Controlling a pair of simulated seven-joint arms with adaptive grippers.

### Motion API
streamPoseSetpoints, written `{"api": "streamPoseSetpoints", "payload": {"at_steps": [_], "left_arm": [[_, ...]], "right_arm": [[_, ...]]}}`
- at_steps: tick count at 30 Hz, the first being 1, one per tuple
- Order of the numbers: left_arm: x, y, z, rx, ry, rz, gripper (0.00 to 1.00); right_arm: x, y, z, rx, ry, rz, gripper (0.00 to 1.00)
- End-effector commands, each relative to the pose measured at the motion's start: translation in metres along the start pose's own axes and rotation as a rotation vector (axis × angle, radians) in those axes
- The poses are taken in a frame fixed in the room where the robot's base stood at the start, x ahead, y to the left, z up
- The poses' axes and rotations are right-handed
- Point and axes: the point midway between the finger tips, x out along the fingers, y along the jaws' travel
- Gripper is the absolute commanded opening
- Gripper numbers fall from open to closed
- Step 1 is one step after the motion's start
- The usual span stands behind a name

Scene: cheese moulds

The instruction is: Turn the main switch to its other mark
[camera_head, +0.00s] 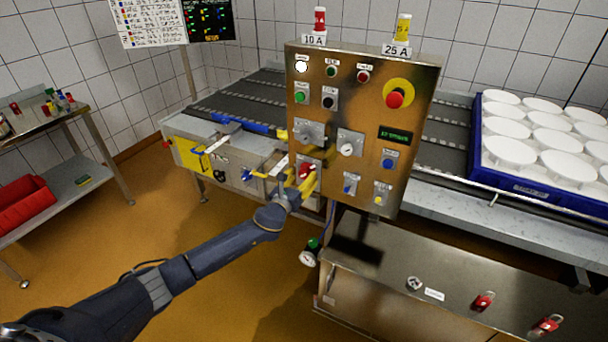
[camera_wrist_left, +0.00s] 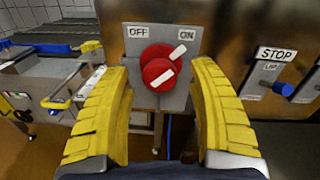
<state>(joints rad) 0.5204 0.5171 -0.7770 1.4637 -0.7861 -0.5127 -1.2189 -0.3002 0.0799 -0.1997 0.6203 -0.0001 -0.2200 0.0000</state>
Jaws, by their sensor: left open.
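The main switch (camera_wrist_left: 160,72) is a red rotary knob with a white bar on a grey plate marked OFF at left and ON at right. Its white bar tilts up to the right, toward ON. In the head view the red knob (camera_head: 306,170) sits low on the left side of the steel control panel (camera_head: 365,120), partly covered by my gripper. My left gripper (camera_head: 297,187) has yellow fingers. In the left wrist view its fingers (camera_wrist_left: 165,115) stand open on either side of the knob, apart from it. My right gripper is not in view.
A STOP label (camera_wrist_left: 277,54) and blue knob are right of the switch. A yellow-ringed red button (camera_head: 395,98) is higher on the panel. A steel cabinet (camera_head: 440,270) with red padlocks stands below. A blue tray (camera_head: 474,140) of white moulds is at right.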

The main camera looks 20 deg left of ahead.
Motion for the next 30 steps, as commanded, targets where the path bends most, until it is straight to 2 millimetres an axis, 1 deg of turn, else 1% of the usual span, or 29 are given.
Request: {"api": "streamPoseSetpoints", "payload": {"at_steps": [3, 7, 20, 30], "left_arm": [[0.01, 0.0, 0.0, 0.0, 0.0, 0.001, 0.59], [0.017, 0.0, 0.0, 0.0, 0.0, 0.0, 0.59], [0.02, 0.0, -0.001, 0.0, 0.001, 0.0, 0.6], [0.019, 0.0, 0.0, 0.0, 0.001, 0.0, 0.2]], "right_arm": [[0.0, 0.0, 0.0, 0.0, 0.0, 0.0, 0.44], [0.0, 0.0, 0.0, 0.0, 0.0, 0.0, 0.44], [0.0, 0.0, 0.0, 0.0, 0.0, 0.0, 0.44], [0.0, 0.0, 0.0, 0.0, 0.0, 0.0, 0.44]]}}
